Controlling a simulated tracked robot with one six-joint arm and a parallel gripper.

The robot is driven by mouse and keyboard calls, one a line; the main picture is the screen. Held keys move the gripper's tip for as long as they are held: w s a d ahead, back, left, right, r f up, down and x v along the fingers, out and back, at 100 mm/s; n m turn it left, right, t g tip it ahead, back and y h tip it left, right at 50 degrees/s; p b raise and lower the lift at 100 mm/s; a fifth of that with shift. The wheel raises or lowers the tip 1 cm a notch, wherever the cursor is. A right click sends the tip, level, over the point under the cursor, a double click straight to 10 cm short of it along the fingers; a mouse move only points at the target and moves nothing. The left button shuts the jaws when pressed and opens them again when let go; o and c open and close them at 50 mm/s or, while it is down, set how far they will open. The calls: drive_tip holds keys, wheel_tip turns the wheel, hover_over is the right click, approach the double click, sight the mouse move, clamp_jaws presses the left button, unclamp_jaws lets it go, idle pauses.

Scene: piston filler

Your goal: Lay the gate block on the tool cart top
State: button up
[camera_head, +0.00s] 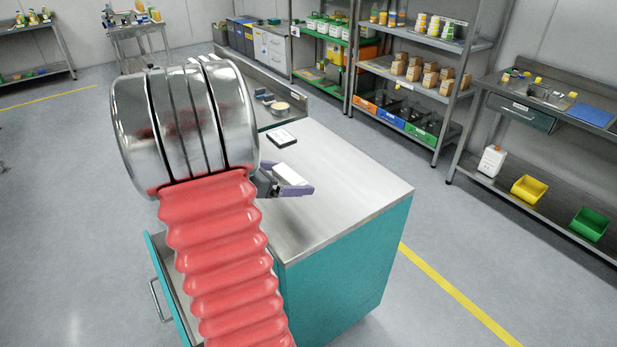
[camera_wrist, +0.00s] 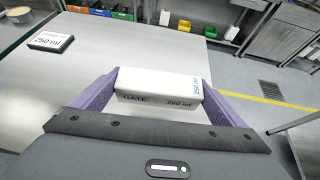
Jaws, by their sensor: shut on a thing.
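The gate block (camera_wrist: 158,92) is a white block labelled "GATE" and "250 ml", seen between the purple fingers of my gripper (camera_wrist: 160,98) in the wrist view. The fingers are shut on its two ends. In the head view the white block (camera_head: 279,174) and my gripper (camera_head: 284,182) show just right of my red arm, over the tool cart top (camera_head: 340,190). The cart top is bare grey metal on a teal cart. I cannot tell whether the block touches the surface. My arm hides the cart top's left part.
A dark-edged plate labelled "250 ml" (camera_wrist: 51,42) lies on the cart top, also seen in the head view (camera_head: 281,138). A teal drawer (camera_head: 165,290) stands open at the cart's left. The cart top's right part is clear. Shelves with bins (camera_head: 410,120) stand behind.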

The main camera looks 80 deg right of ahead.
drive_tip(key=shift+m+y, duration=0.3)
drive_tip(key=s, duration=0.2)
drive_tip(key=s+r, duration=0.1)
drive_tip(key=s, duration=0.1)
drive_tip(key=shift+d+r, duration=0.1)
drive_tip(key=shift+d, duration=0.3)
drive_tip(key=shift+w, duration=0.1)
hover_over(304, 209)
drive_tip(key=shift+a+f, duration=0.1)
drive_tip(key=shift+f, duration=3.05)
drive_tip(key=shift+f, duration=1.85)
drive_tip(key=o, duration=0.8)
drive_tip(key=shift+f, duration=0.1)
